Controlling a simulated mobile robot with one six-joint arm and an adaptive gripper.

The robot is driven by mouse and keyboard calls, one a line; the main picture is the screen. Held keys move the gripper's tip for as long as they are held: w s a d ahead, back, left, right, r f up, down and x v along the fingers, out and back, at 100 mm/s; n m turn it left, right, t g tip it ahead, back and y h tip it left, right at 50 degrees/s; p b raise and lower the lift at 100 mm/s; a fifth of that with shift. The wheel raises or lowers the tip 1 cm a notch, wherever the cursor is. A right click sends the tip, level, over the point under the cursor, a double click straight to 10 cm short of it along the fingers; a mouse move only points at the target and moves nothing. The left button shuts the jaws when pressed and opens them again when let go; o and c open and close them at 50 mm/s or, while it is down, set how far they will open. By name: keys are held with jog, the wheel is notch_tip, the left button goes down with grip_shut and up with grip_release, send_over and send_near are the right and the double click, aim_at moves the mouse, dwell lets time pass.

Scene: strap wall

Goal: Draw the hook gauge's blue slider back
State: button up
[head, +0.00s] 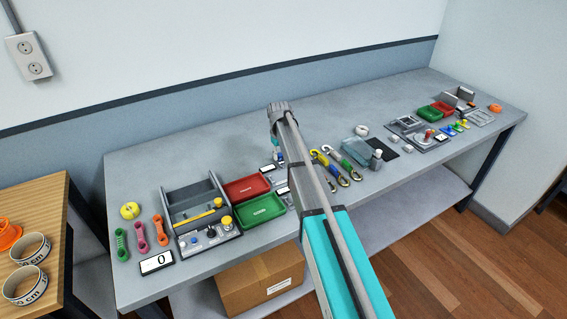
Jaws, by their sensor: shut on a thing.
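My gripper (276,146) points down at the middle of the bench, mostly hidden behind my own wrist and arm. It is shut on a small blue part that shows at its tip, which looks like the blue slider (277,156). The fingers' exact hold is too small to see. The hook gauge is largely covered by my arm. A small white display (268,168) shows beside the gripper, and its reading cannot be made out. Several hooks with yellow, green and grey parts (326,166) lie just right of my arm.
A red tray (246,189) and a green tray (262,209) lie left of my arm. A grey fixture with knobs (205,217) and a display reading 0 (157,262) stand further left. A clear blue tray (354,150) lies to the right. The bench's back strip is clear.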

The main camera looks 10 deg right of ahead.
aim_at(280, 154)
jog(key=o, duration=0.6)
jog(key=shift+w, duration=0.1)
jog(key=shift+c, duration=0.2)
jog(key=shift+r+p, duration=3.05)
jog(key=shift+c, duration=0.9)
jog(key=shift+r+p, duration=0.35)
jog(key=c, duration=0.4)
notch_tip(280, 154, up, 5)
jog(key=p, duration=0.5)
jog(key=shift+r, duration=0.15)
jog(key=shift+c, duration=0.4)
